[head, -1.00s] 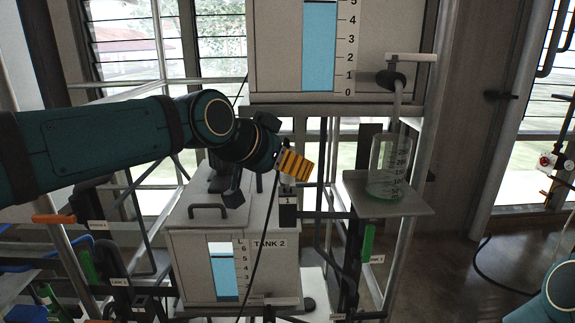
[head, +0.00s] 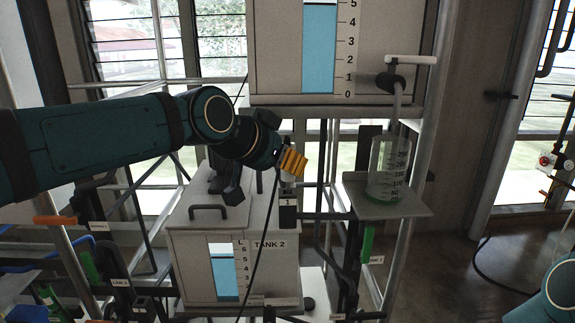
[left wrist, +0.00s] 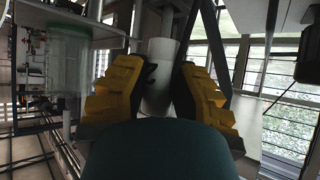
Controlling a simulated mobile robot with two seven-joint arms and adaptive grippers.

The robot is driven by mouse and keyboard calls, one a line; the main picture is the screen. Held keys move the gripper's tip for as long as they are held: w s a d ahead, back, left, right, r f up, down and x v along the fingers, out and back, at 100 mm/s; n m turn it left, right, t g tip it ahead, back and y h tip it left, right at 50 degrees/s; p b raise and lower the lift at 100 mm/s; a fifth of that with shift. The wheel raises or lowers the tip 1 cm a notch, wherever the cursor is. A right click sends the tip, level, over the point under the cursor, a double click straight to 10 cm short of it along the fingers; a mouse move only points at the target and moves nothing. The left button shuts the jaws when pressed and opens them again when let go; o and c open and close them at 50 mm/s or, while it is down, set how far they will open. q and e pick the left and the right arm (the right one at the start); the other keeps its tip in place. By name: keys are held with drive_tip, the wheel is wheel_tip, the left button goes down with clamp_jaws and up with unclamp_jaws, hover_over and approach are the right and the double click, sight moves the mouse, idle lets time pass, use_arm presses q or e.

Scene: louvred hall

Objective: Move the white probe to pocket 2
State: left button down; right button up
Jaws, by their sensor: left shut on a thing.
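My left gripper (head: 292,163) is shut on the white probe, with its yellow fingers in front of tank 2's right rear corner. In the left wrist view the probe (left wrist: 160,75) is a white cylinder between the two yellow fingers (left wrist: 158,92). In the head view only a small pale part shows beneath the fingers, just above a dark holder labelled 1 (head: 288,202). I cannot tell whether the probe's lower end is inside that holder. No pocket marked 2 can be read. My right gripper is out of view.
Tank 2 (head: 187,270) stands below with a handled lid. A larger tank (head: 275,50) is above. A graduated beaker (head: 388,165) stands on a small shelf (head: 410,207) at right, under a spout. Frame posts and a dark cable run close by.

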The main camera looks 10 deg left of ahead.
use_arm(q)
wheel_tip(320, 180, up, 12)
drive_tip(key=p, duration=0.8)
drive_tip(key=shift+p, duration=0.4)
drive_tip(key=shift+f, duration=0.15)
